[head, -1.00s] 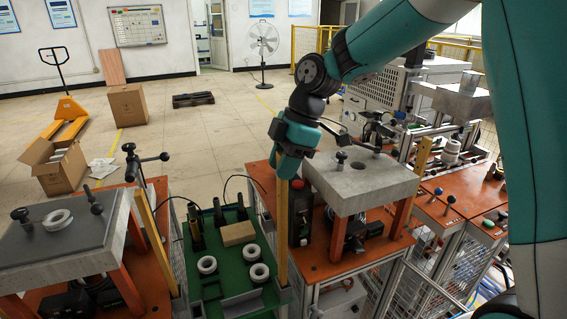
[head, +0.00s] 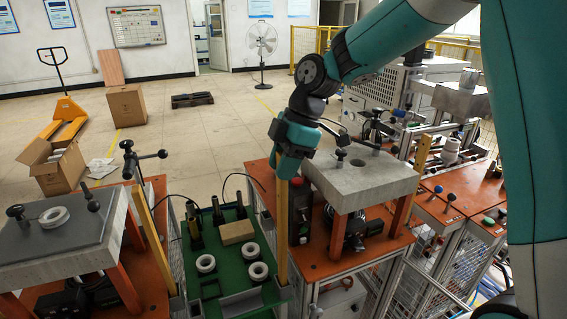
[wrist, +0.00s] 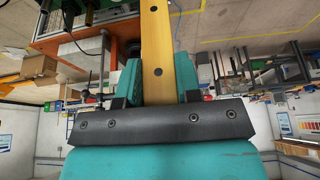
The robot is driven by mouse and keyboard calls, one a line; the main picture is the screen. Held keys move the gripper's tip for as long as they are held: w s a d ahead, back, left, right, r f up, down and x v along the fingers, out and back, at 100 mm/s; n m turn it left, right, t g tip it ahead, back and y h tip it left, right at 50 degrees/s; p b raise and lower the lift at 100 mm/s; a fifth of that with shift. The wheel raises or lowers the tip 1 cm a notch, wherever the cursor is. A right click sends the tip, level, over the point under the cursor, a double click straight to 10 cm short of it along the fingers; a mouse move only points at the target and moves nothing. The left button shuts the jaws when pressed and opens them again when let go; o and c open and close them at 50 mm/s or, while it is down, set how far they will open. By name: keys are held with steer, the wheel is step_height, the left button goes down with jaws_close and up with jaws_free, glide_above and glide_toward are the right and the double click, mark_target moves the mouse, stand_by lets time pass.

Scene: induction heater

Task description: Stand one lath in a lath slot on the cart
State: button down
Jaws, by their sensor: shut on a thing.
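My gripper (head: 284,176) is shut on a long yellow wooden lath (head: 282,230), which hangs nearly upright below it. The wrist view shows the same lath (wrist: 154,50) between the two teal fingers. The cart (head: 233,268) has a green top and stands below and to the left of my gripper. The lath's lower end is at the cart's right front corner, by a small grey socket (head: 284,293). I cannot tell whether the end is inside it. Another lath (head: 154,232) leans at the cart's left side.
White rings, dark cylinders and a cardboard-coloured block (head: 237,232) are on the cart. A stone-topped orange table (head: 362,185) stands close on the right of the held lath. Another grey-topped table (head: 60,245) is at the left.

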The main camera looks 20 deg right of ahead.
mark_target(283, 184)
steer(key=shift+f+b, duration=2.1)
steer(key=shift+f, duration=0.35)
steer(key=c, duration=0.7)
jaws_free()
steer(key=shift+c, duration=0.2)
steer(key=p+v, duration=0.2)
steer(key=v, duration=1.5)
steer(key=shift+d+r+p, duration=0.15)
steer(key=shift+p, duration=0.25)
